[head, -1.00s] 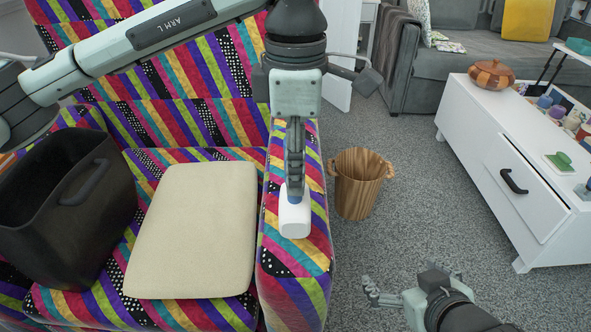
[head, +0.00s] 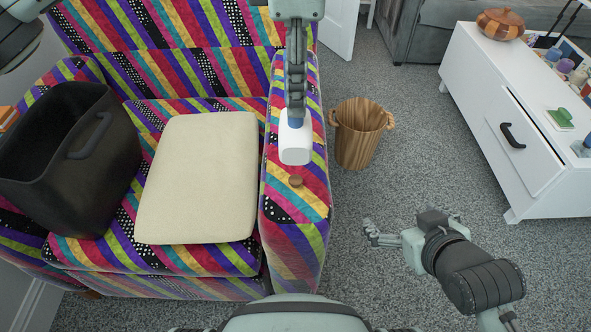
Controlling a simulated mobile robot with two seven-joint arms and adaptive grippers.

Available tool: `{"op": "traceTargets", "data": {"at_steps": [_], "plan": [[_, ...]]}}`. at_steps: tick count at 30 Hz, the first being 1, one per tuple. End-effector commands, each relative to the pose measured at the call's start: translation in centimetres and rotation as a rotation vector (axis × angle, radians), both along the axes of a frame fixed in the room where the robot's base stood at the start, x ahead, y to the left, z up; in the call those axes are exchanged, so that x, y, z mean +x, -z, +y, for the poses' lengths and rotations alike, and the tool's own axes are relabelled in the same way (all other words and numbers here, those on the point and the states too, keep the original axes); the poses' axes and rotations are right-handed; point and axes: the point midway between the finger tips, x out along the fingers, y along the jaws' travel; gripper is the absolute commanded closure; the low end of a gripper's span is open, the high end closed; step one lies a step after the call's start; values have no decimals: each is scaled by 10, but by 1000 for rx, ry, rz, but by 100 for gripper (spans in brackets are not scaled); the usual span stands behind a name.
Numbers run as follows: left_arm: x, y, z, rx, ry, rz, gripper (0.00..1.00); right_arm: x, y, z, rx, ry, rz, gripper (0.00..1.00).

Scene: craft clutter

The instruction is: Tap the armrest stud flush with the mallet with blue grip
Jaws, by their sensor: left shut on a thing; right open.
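My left gripper (head: 296,105) is shut on the mallet with blue grip (head: 296,140), over the right armrest (head: 290,245) of the striped armchair. The mallet's white head points toward me and most of its blue grip is hidden in the fingers. The armrest stud (head: 295,181), a small round brown knob, shows on the armrest just in front of the mallet head. I cannot tell how far it stands out. The mallet appears apart from the stud. My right gripper (head: 412,228) is open and empty above the carpet, right of the armchair.
A beige cushion (head: 199,180) and a black bin with a handle (head: 62,165) are on the seat. A wooden basket (head: 358,140) stands on the carpet right of the armrest. A white cabinet (head: 480,110) with several items on top stands at the right.

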Motion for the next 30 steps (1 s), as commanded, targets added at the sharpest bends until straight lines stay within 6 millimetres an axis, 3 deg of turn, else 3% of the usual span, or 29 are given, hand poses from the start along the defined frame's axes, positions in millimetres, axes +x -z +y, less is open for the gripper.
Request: {"op": "traceTargets", "data": {"at_steps": [4, 17, 30], "plan": [[0, -18, 0, -1, 0, -2, 100, 0, -10, 0, 0, 0, 0, 4], [0, -23, 0, -1, 0, -1, 100, 0, -12, 0, 0, 0, 0, 4], [0, -65, 0, -1, 0, -1, 100, 0, -35, 0, 0, 0, 0, 4]]}}
